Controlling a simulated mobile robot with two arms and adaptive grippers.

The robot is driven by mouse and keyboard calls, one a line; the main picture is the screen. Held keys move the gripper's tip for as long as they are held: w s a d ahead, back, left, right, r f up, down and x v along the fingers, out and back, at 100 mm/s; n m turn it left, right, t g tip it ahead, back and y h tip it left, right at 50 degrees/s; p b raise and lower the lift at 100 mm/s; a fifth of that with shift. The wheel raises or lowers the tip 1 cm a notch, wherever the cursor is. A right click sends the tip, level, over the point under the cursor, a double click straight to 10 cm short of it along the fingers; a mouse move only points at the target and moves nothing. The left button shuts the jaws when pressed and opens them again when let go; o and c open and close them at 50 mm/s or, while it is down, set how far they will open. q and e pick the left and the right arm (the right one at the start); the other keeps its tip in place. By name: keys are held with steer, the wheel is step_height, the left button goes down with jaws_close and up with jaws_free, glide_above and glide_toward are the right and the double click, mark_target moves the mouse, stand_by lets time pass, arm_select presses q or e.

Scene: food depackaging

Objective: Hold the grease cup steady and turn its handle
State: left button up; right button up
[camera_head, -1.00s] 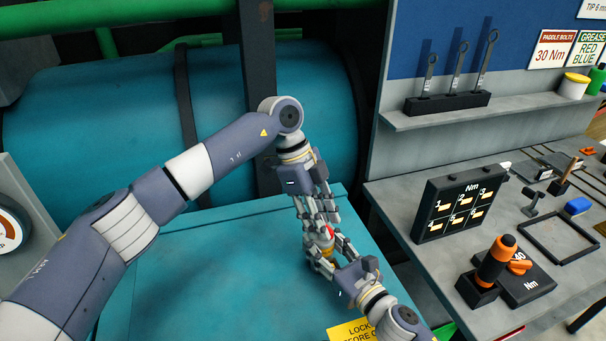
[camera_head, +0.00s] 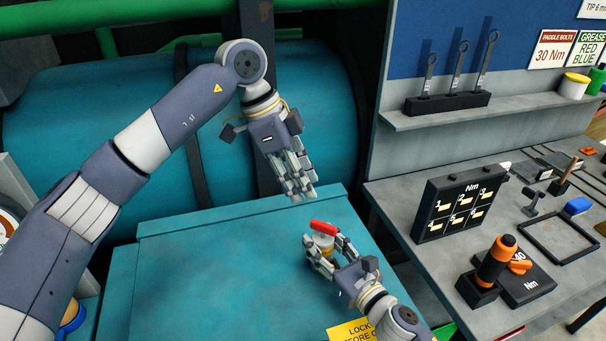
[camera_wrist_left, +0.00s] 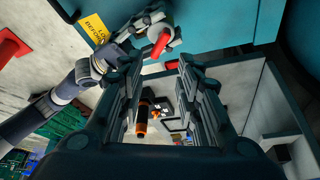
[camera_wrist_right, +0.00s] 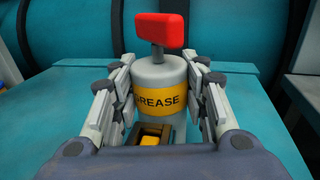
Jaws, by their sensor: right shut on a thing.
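The grease cup (camera_wrist_right: 160,72) is a grey cylinder with a yellow band reading GREASE and a red T-shaped handle (camera_wrist_right: 160,30) on a thin stem. It stands upright above the teal box top. My right gripper (camera_head: 325,255) is shut around the cup body, fingers on both sides, below the handle. In the head view the red handle (camera_head: 324,228) is uncovered. My left gripper (camera_head: 298,190) is open and empty, above and a little left of the cup, apart from it. The left wrist view shows its fingers parted and the red handle (camera_wrist_left: 159,45) outside them.
The teal box (camera_head: 200,265) has free room left of the cup. A yellow lock label (camera_head: 352,331) is on its front. A grey workbench (camera_head: 400,195) at the right carries a numbered Nm case (camera_head: 460,208) and an orange-black tool (camera_head: 495,262). A large teal drum (camera_head: 90,130) stands behind.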

mark_target(324, 224)
arm_select(q)
steer(key=m, duration=0.5)
steer(key=r+m+t, duration=0.1)
steer(key=m, duration=0.5)
steer(key=s+m, duration=0.1)
steer(key=m, duration=0.5)
steer(key=shift+d+r, duration=0.3)
steer(key=o, duration=0.7)
steer(key=shift+d, duration=0.1)
steer(key=shift+c, duration=0.2)
steer(key=shift+o, duration=1.3)
steer(key=s+m+t+y, duration=0.1)
steer(key=s+d+m+t+y, duration=0.1)
steer(key=m, duration=0.1)
steer(key=s+d+f+m+t, duration=0.1)
steer(key=m, duration=0.1)
steer(key=shift+s+d+f+y, duration=0.1)
steer(key=shift+s+y, duration=0.3)
steer(key=x, duration=1.1)
steer(key=shift+w+d+f, duration=0.1)
steer(key=shift+w+f, duration=0.2)
